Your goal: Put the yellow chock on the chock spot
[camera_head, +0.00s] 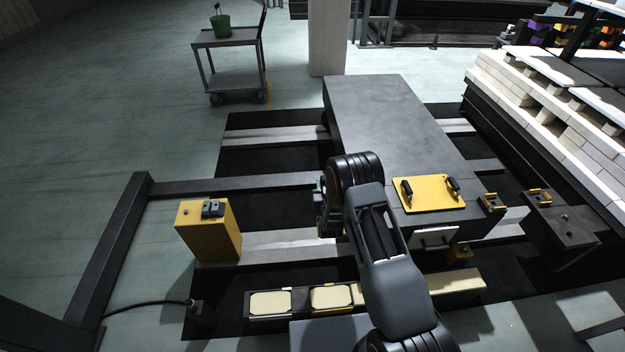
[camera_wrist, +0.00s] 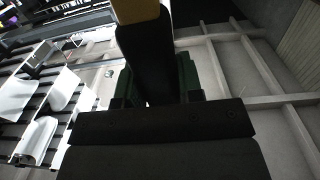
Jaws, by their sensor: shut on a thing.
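My gripper (camera_wrist: 155,85) is shut on a dark bar with a yellow end (camera_wrist: 135,12), which looks like the yellow chock held by a dark part. The green fingers are on either side of the bar. In the head view my gripper (camera_head: 320,200) is over the rail area, left of the dark car deck, and my wrist hides the held thing there. Which mark is the chock spot I cannot tell.
A yellow box (camera_head: 208,232) stands left of my gripper. A yellow plate with two handles (camera_head: 431,194) lies on the dark deck (camera_head: 385,110). Cream pads (camera_head: 270,303) sit in a dark holder in front. A dark frame (camera_head: 115,240) edges the left; a trolley (camera_head: 226,38) stands behind.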

